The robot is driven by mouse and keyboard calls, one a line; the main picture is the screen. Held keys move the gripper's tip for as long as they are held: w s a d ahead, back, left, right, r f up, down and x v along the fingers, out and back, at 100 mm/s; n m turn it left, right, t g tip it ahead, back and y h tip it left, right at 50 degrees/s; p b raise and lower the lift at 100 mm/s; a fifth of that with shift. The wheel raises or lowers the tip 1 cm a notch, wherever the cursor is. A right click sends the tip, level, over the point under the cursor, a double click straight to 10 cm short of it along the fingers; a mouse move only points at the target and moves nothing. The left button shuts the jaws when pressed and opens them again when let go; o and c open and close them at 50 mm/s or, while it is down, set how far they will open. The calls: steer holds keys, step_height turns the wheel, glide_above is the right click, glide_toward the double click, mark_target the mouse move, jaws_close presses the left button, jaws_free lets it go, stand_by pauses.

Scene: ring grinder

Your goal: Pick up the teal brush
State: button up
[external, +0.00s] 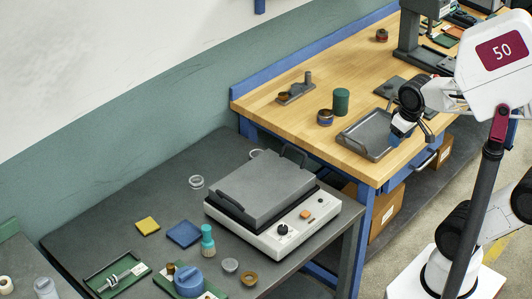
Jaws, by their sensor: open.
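A small upright teal item (207,242), which looks like the teal brush, stands on the dark grey table at the lower middle. It has a narrow teal top above a paler band and a wider teal lower part. My gripper (408,138) is far off to the upper right, above the right edge of the grey tray on the wooden bench. It is open and points down. A blue patch shows by its fingers; I cannot tell whether it is part of the gripper.
A grey-lidded white machine (272,216) stands between my gripper and the teal item. Close to the teal item are a blue square (184,234), a blue round knob (188,280) and small rings (249,279). The wooden bench holds a grey tray (356,148) and a green cylinder (341,101).

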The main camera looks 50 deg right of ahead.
steer(key=shift+r, duration=0.15)
steer(key=w+v, duration=0.1)
steer(key=v, duration=0.3)
steer(key=w+a+r+n+t+y, duration=0.2)
steer(key=w+a+n+t+y, duration=0.25)
steer(key=w+a, duration=1.55)
steer(key=w+a+f+n+t+y, duration=0.1)
steer(key=w+a+t+y, duration=0.15)
steer(key=a, duration=1.15)
steer(key=w+a+n+t+y, duration=0.1)
steer(key=w+a+n+t, duration=0.15)
steer(key=a, duration=1.05)
steer(key=m, duration=0.1)
glide_toward(207, 240)
steer(key=w, duration=0.1)
steer(key=w+r+g, duration=0.1)
steer(key=shift+w+a+r, duration=0.1)
steer(key=shift+w+a, duration=0.1)
steer(key=shift+w, duration=0.15)
steer(key=shift+w, duration=0.15)
steer(key=shift+x, duration=1.2)
